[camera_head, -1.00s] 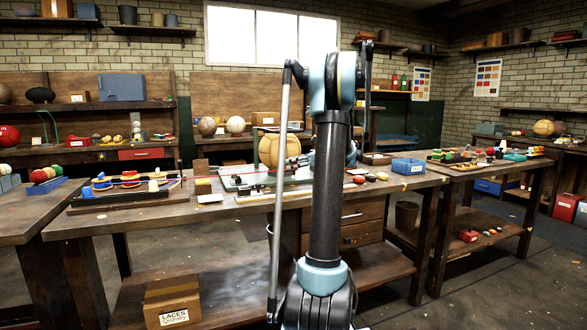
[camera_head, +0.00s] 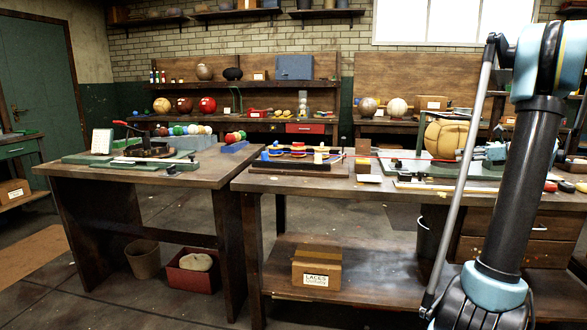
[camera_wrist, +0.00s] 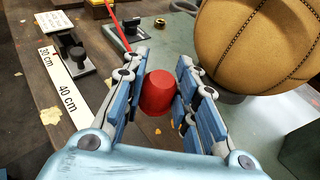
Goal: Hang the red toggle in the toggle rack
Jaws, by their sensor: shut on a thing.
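In the wrist view the red toggle (camera_wrist: 157,94) shows as a short red cylinder between the blue-grey finger pads. My gripper (camera_wrist: 161,64) is shut on it, in front of a tan leather ball (camera_wrist: 258,42). The toggle's far end is hidden from this angle. In the head view my arm stands at the right, and the toggle cannot be made out there. I cannot pick out the toggle rack for certain in either view.
The tan ball (camera_head: 447,138) sits on the middle bench (camera_head: 268,183). A long ruler (camera_wrist: 66,88) lies to the left in the wrist view. The left bench (camera_head: 100,172) holds a clamp-like fixture and several small balls. Open floor lies in front of the benches.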

